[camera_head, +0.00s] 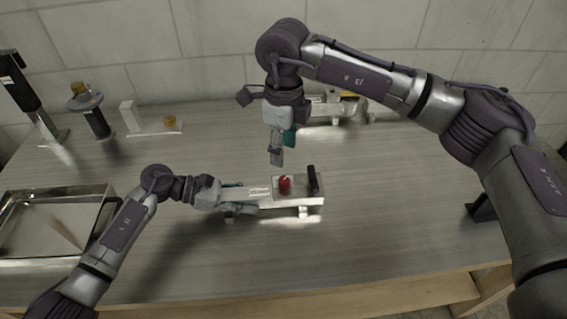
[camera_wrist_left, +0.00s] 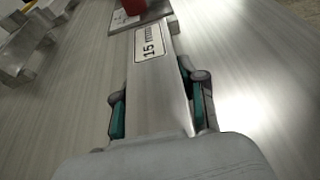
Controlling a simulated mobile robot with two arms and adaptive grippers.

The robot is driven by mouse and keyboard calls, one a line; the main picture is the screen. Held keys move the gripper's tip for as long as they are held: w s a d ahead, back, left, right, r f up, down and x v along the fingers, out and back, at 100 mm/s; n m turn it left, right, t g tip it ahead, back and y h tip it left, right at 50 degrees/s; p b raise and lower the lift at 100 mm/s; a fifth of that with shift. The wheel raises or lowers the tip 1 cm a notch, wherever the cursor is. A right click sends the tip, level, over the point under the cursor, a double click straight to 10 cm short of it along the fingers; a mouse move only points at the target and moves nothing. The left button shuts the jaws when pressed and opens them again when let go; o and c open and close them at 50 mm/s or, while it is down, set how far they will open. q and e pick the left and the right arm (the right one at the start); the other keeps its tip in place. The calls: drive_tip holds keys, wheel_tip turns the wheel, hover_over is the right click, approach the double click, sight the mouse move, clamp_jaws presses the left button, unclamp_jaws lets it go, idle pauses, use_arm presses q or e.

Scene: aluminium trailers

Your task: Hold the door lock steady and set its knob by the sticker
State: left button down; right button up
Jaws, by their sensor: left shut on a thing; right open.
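The door lock (camera_head: 301,201) is a silver metal body lying level on small feet on the table, with a red knob (camera_head: 285,184) and a black handle (camera_head: 314,180) at its right end. Its sticker (camera_head: 259,191) sits left of the knob. In the left wrist view the sticker (camera_wrist_left: 152,40) shows "15" and further marks too small to read. My left gripper (camera_head: 236,199) is shut on the lock's narrow left end, a finger on each side. My right gripper (camera_head: 281,148) is open and empty, pointing down above and behind the knob, apart from it.
A metal tray (camera_head: 55,222) lies at the left. Several devices stand at the back left, including a white stand (camera_head: 130,117). Another metal fixture (camera_head: 335,108) stands behind my right gripper. The table in front of the lock is clear.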

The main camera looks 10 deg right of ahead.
wheel_tip(320, 180, up, 2)
drive_tip(key=shift+r, duration=0.25)
use_arm(q)
drive_tip(key=c, duration=0.6)
unclamp_jaws()
